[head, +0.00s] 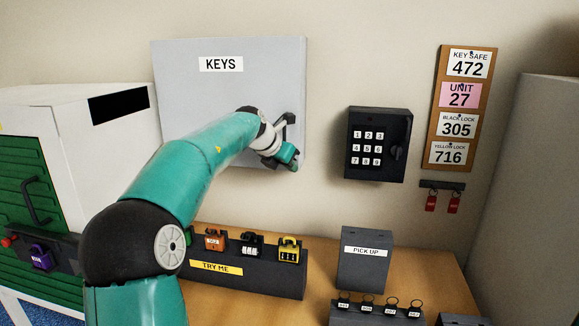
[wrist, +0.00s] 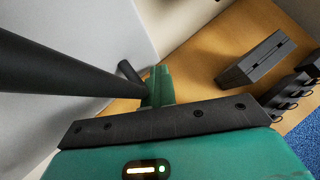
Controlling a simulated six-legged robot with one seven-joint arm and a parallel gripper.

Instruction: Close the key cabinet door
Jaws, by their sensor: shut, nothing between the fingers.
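The key cabinet (head: 190,110) is a light grey box on the wall in the head view, marked KEYS. Its door front faces me and looks flat and nearly flush, but I cannot tell whether it is fully shut. A dark handle (head: 290,120) is at the door's right side, partly hidden by my wrist. My gripper (head: 291,160) is at the door's lower right, close to the handle. In the wrist view the teal fingers of my gripper (wrist: 158,86) are together and empty, beside the dark handle bar (wrist: 55,72) and the grey door (wrist: 70,25). Contact is unclear.
A black keypad box (head: 378,145) hangs right of the cabinet, with a number board (head: 459,108) beyond. Below, a wooden table (head: 315,312) bears a padlock stand (head: 255,270) and a PICK UP box (head: 365,270). A white cabinet with green door (head: 70,125) stands left.

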